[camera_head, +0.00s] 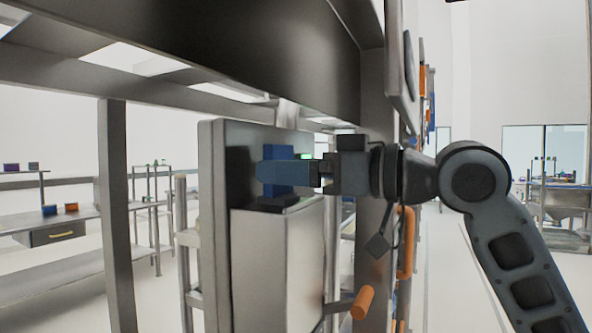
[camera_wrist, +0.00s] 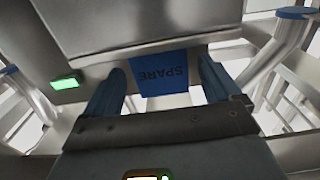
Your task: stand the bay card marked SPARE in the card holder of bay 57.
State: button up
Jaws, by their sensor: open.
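The blue card marked SPARE (camera_wrist: 165,74) shows between my gripper's two fingers in the wrist view, its lettering upside down there. In the head view the blue card (camera_head: 279,154) stands upright above a small dark base (camera_head: 286,202) on top of a pale metal box. My gripper (camera_head: 264,173) reaches in from the right at the card's height. In the wrist view my gripper (camera_wrist: 160,68) is open, one blue finger on each side of the card, with visible gaps. The card's lower part is partly hidden by the fingers. No bay number is readable.
The metal box (camera_head: 275,255) stands before an upright grey panel (camera_head: 212,210). Rack posts (camera_head: 115,215) and a beam overhead (camera_head: 230,35) frame the space. An orange handle (camera_head: 363,302) juts out below my arm. A small green display (camera_wrist: 66,83) glows left of the card.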

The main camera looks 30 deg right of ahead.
jog(key=shift+r, duration=0.25)
jog(key=b+v, duration=0.2)
jog(key=v, duration=1)
